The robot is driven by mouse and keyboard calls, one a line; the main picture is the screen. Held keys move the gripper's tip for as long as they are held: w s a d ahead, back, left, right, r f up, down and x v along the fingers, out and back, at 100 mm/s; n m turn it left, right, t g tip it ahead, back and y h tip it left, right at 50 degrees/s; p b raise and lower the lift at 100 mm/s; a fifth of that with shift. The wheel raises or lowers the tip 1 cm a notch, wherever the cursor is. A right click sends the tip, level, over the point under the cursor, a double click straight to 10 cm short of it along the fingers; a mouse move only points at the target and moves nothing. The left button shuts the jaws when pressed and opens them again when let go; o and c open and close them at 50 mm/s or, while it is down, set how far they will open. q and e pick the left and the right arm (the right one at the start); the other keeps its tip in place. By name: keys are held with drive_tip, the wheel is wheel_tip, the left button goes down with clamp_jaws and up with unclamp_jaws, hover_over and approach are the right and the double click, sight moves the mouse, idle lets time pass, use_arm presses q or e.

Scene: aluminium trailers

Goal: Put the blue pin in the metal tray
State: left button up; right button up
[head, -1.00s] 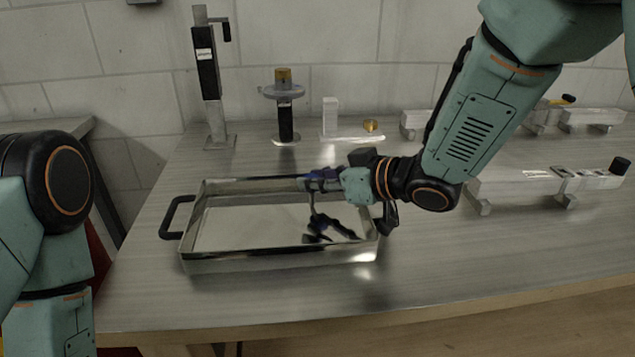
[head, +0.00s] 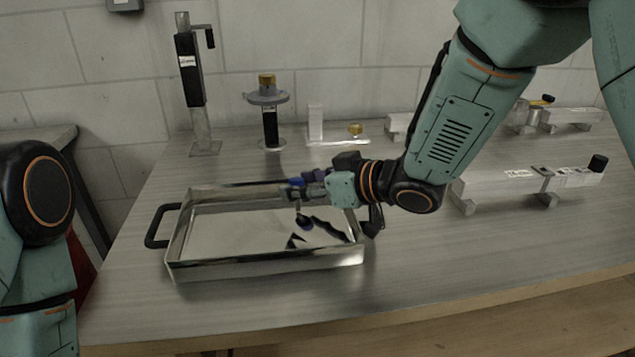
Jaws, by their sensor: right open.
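The metal tray (head: 275,262) is a shallow, shiny rectangular pan with a black handle at its left, standing on the bench. My right gripper (head: 300,193) reaches in from the right over the tray's rear right part. It is open. A small blue piece (head: 296,182), which looks like the blue pin, shows at the gripper's fingers. Whether it touches them is unclear. Dark and bluish shapes on the tray floor below look like reflections, but I cannot tell for sure. Only upper links of my left arm show at the left edge; its gripper is out of view.
Behind the tray stand a tall post with a black block (head: 190,70) and a stand with a grey disc and brass top (head: 268,97). A white block fixture (head: 316,122) and metal rail fixtures (head: 520,182) are at the right. The bench front is clear.

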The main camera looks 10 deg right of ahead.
drive_tip(key=shift+p+v, duration=1.45)
drive_tip(key=shift+v, duration=4.6)
